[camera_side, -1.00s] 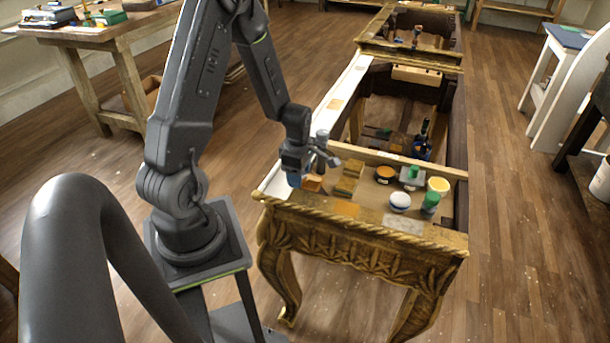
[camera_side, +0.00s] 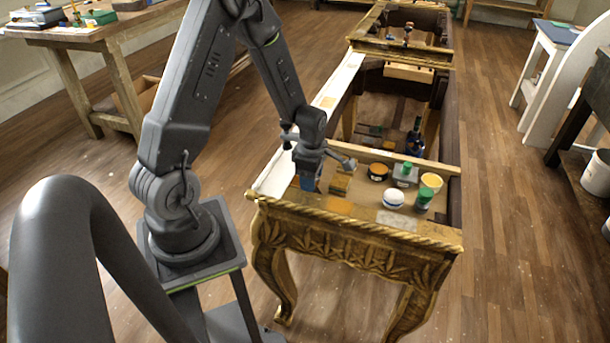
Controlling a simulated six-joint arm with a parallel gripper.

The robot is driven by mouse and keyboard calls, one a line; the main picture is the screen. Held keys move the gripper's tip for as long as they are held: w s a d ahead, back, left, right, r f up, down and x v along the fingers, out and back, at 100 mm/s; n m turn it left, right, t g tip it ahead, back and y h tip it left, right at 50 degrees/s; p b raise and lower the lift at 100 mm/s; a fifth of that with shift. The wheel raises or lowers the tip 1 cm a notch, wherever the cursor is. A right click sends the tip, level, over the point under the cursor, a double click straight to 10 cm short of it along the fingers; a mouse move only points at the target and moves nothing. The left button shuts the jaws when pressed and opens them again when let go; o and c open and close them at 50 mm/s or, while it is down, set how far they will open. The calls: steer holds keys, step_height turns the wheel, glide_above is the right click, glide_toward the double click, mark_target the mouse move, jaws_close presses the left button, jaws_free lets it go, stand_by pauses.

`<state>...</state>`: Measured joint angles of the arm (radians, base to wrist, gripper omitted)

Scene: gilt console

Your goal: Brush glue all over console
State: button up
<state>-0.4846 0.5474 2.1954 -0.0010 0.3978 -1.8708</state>
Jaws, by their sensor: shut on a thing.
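The gilt console (camera_side: 350,248) stands on the floor with its carved front facing the camera. Its top has a brown front panel, an open middle section and a pale white strip (camera_side: 283,172) along the left side. My gripper (camera_side: 309,176) points down over the left part of the front panel. It is shut on a small blue thing, which could be part of a brush; the jaws mostly hide it. The lower end of the blue thing is close to the panel, but I cannot tell if it touches.
Right of my gripper on the panel are wooden blocks (camera_side: 340,184), a dark jar (camera_side: 377,172), a yellow cup (camera_side: 430,183), a white jar (camera_side: 393,198) and a green-topped jar (camera_side: 424,200). A dark bottle (camera_side: 414,136) stands in the opening. A workbench (camera_side: 95,40) is at left.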

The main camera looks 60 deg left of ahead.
mark_target(294, 175)
steer(key=shift+w+d, duration=0.1)
steer(key=shift+d, duration=0.05)
steer(key=shift+s+a, duration=2.2)
steer(key=shift+w+d, duration=2.25)
steer(key=shift+w+a, duration=0.35)
steer(key=shift+a, duration=0.05)
steer(key=shift+s+a, duration=2.15)
steer(key=shift+w+d, duration=2.05)
steer(key=shift+w, duration=0.05)
steer(key=shift+s+a, duration=2)
steer(key=shift+s, duration=0.05)
steer(key=shift+a, duration=0.15)
steer(key=shift+w+a, duration=0.35)
steer(key=shift+w+d, duration=2.15)
steer(key=shift+d, duration=0.05)
steer(key=shift+s+a, duration=2.15)
steer(key=shift+w+d, duration=2.1)
steer(key=shift+w, duration=0.1)
steer(key=shift+r, duration=3.95)
